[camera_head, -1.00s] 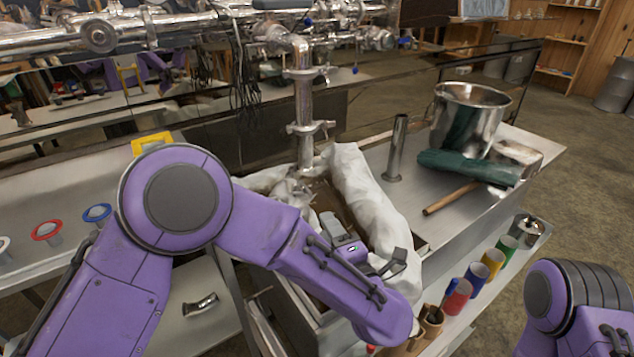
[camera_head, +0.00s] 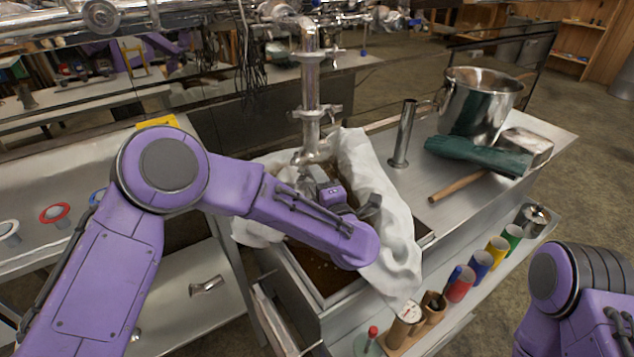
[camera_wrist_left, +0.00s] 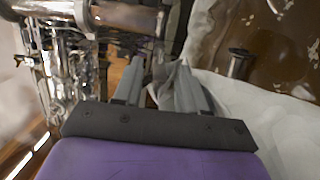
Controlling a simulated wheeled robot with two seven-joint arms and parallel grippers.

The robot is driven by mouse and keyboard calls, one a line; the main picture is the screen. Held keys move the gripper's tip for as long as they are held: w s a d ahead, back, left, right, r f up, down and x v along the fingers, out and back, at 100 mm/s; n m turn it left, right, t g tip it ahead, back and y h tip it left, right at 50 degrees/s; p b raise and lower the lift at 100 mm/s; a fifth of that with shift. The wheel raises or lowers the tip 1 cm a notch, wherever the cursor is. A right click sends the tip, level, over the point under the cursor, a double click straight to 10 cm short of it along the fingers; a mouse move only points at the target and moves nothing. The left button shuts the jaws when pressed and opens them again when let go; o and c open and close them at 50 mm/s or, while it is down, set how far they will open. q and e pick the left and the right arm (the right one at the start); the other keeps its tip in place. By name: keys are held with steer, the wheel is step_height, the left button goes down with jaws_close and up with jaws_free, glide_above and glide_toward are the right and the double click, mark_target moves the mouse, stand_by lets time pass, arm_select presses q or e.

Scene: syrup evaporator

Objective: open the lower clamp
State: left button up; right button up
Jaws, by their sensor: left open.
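The lower clamp (camera_head: 314,112) sits around the vertical steel pipe (camera_head: 311,85), with a small part sticking out to the right. The upper clamp (camera_head: 308,57) is above it on the same pipe. My left gripper (camera_head: 316,178) is below the lower clamp, near the pipe's bottom elbow, partly hidden by my forearm. In the left wrist view its two grey fingers (camera_wrist_left: 157,75) are apart. A steel pipe with a flange (camera_wrist_left: 160,20) lies just beyond them; I cannot tell which clamp, if any, this is. My right gripper is out of view; only my right arm shows.
White cloth (camera_head: 375,190) drapes over the brown-filled open box beside my left gripper. Several coloured cups (camera_head: 460,284) line the front shelf.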

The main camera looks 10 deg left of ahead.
arm_select(q)
jaws_close()
steer(key=shift+s+a+m+t+h+p, duration=0.3)
steer(key=shift+a+m+h, duration=0.1)
steer(key=shift+a, duration=0.1)
steer(key=shift+s+a+m+t+h+p, duration=0.2)
steer(key=shift+s+a+m+h+p, duration=0.1)
steer(key=shift+a+h, duration=0.15)
steer(key=shift+a+f, duration=0.1)
steer(key=shift+a, duration=0.05)
jaws_free()
steer(key=shift+s+a, duration=0.1)
steer(key=shift+a, duration=0.1)
steer(key=shift+d, duration=0.2)
steer(key=shift+s+d, duration=0.2)
steer(key=shift+s, duration=0.1)
steer(key=v, duration=0.9)
steer(key=shift+s+b, duration=0.4)
steer(key=shift+b, duration=0.05)
